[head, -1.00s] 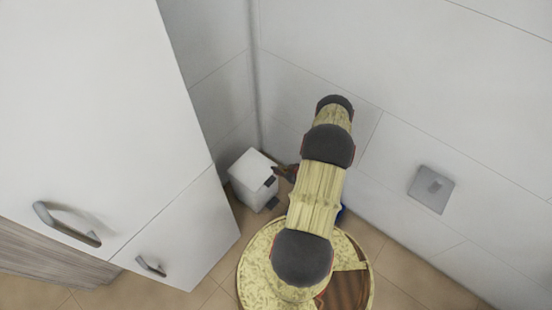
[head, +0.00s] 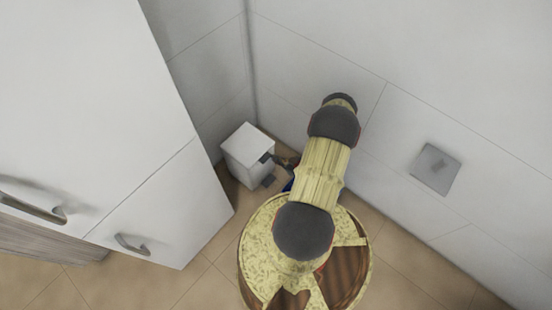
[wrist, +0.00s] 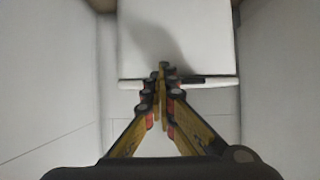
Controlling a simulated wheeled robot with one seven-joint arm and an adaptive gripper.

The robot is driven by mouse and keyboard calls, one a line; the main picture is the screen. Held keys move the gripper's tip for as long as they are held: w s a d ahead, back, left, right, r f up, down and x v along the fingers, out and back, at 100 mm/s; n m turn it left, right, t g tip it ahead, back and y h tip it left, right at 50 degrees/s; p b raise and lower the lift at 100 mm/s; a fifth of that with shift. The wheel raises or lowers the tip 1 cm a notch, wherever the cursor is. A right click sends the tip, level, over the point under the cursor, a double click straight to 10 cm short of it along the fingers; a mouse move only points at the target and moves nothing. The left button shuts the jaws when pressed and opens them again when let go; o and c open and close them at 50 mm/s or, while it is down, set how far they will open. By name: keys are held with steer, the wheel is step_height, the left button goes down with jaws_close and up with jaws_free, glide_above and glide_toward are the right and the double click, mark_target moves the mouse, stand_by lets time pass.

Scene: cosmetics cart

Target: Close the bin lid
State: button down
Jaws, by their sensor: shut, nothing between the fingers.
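The small white bin (head: 243,170) stands on the floor in the corner, beside the cabinet. Its square white lid (head: 247,139) lies over the top and looks flat; I cannot tell whether a thin gap is left under it. A dark tab (head: 266,158) is at the lid's front edge and a dark pedal (head: 268,181) is low on the front. My gripper (head: 278,160) is beside the bin's front edge, partly hidden by my arm. In the wrist view my gripper (wrist: 162,70) is shut and empty, its tips overlapping the front edge of the lid (wrist: 190,35).
A white cabinet (head: 165,205) with metal handles stands close to the left of the bin. Tiled walls (head: 320,55) rise behind and to the right, with a grey plate (head: 435,168) on the right one. Bare floor (head: 200,275) lies in front of the cabinet.

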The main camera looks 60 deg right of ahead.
steer(key=v, duration=1.2)
steer(key=shift+a, duration=0.1)
